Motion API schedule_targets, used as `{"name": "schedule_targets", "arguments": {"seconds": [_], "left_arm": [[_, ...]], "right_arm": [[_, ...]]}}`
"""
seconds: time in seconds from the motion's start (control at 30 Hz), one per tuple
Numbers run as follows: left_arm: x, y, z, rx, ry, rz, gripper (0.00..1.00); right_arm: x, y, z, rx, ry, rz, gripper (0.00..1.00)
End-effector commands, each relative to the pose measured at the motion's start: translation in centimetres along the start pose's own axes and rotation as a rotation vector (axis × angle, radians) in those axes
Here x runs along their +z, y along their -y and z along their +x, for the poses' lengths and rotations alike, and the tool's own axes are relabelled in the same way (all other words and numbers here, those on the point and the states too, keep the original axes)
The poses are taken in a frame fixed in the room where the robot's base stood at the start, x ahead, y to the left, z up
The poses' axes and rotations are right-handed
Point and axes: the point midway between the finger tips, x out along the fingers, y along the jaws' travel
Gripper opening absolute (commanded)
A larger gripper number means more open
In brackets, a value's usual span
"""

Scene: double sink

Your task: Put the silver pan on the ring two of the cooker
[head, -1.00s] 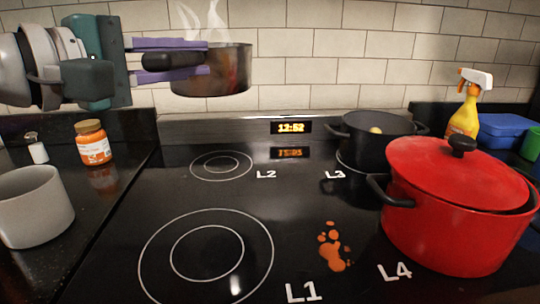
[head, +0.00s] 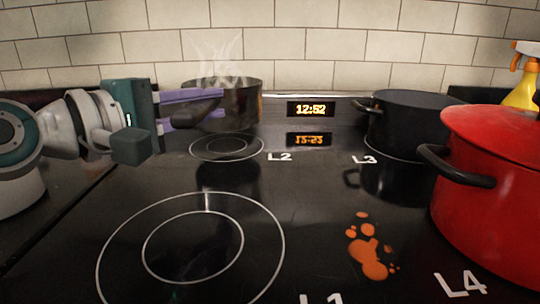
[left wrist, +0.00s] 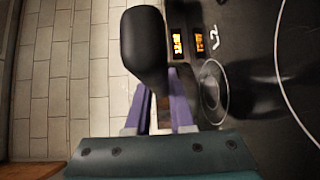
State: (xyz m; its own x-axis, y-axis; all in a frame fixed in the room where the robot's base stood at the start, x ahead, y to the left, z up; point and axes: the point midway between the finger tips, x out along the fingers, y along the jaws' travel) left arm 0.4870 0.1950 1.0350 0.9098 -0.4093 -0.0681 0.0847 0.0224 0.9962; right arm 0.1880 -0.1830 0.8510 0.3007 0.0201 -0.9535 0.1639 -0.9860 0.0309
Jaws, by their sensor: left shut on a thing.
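The silver pan (head: 240,108) is steaming and hangs upright above the back-left part of the cooker (head: 320,215). Its base is a little above the glass, with a dark reflection below it. Ring two, marked L2 (head: 227,147), shows bare below the pan, and also in the left wrist view (left wrist: 213,92). My left gripper (head: 205,106) comes in from the left, its purple fingers shut on the pan's black handle (head: 197,114). In the left wrist view the handle (left wrist: 143,42) stands out between the fingers and the pan body is hidden. My right gripper is not in view.
A dark pot (head: 408,125) stands on the back-right ring, L3. A large red lidded pot (head: 495,195) stands at the right, by L4. The front-left ring, L1 (head: 192,250), is empty. An orange spill (head: 370,250) lies right of it. A tiled wall (head: 330,50) closes the back.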

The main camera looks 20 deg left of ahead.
Motion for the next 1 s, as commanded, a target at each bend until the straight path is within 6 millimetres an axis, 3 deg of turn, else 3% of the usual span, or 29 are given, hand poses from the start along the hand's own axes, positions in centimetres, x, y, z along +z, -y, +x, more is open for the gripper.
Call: {"name": "schedule_targets", "arguments": {"seconds": [0.17,0.43,0.83,0.87,1.0], "left_arm": [[-0.1,1.0,0.1,0.009,-0.001,0.004,0.00],[-0.3,5.0,0.4,0.007,-0.001,0.005,0.00],[-0.4,5.2,0.4,0.009,-0.002,0.004,0.00],[-0.3,5.5,0.4,0.001,0.000,0.000,0.22],[-0.3,5.4,0.4,0.001,0.000,0.000,0.38]], "right_arm": [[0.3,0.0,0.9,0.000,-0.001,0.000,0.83],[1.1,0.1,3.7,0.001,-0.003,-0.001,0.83],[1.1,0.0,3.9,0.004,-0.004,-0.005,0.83],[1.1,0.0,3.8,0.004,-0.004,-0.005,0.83],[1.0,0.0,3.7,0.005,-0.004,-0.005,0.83]]}}
